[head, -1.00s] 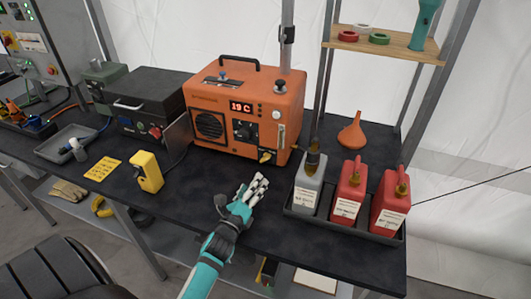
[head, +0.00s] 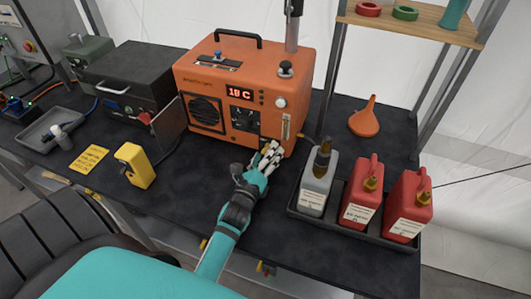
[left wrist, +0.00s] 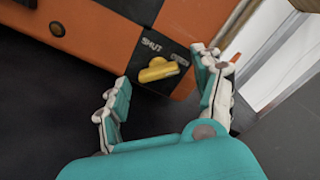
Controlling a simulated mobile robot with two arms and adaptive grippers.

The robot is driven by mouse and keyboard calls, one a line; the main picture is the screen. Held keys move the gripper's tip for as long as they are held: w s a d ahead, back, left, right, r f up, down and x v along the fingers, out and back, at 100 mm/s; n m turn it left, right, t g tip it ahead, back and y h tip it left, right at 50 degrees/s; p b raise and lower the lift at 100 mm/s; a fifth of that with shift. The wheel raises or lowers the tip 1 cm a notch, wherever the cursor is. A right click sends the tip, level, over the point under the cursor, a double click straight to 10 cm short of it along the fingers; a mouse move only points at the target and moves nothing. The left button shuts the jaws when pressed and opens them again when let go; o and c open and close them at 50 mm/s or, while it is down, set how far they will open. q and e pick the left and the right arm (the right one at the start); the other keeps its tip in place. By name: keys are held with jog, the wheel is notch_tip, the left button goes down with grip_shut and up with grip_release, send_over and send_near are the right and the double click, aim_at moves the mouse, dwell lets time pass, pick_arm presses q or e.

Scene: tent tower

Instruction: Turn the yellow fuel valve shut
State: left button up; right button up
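The yellow fuel valve (left wrist: 158,71) is a small knob on a black plate at the lower corner of the orange heater (head: 240,95). Its handle lies nearly level in the left wrist view, with the word SHUT above it and a small mark by its right end that I cannot read. My left gripper (left wrist: 157,78) is open, its fingers on either side of the valve and apart from it. In the head view, my left gripper (head: 269,155) is at the heater's lower front and hides the valve. My right gripper is not in view.
A black tray (head: 335,232) with a grey can (head: 316,188) and two red cans (head: 360,195) stands just right of my left gripper. An orange funnel (head: 364,120) is behind them. A yellow device (head: 136,165) stands to the left. The bench front between is clear.

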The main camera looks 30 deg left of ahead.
pick_arm(q)
jog(key=c, duration=1.2)
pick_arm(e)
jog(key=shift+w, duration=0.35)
pick_arm(q)
jog(key=shift+n, duration=0.3)
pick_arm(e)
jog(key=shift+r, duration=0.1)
pick_arm(q)
jog(key=shift+n+p, duration=0.4)
jog(key=shift+n, duration=0.8)
jog(key=n+p, duration=0.1)
jog(key=n, duration=0.3)
jog(key=shift+r+n, duration=0.15)
jog(key=shift+n, duration=0.15)
jog(key=n+p, duration=0.1)
jog(key=n, duration=0.4)
jog(key=shift+n, duration=0.3)
jog(key=n+p, duration=0.1)
jog(key=n, duration=0.3)
jog(key=shift+n, duration=0.3)
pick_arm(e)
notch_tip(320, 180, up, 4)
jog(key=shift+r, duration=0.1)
pick_arm(q)
jog(key=shift+p, duration=0.3)
jog(key=shift+n, duration=0.3)
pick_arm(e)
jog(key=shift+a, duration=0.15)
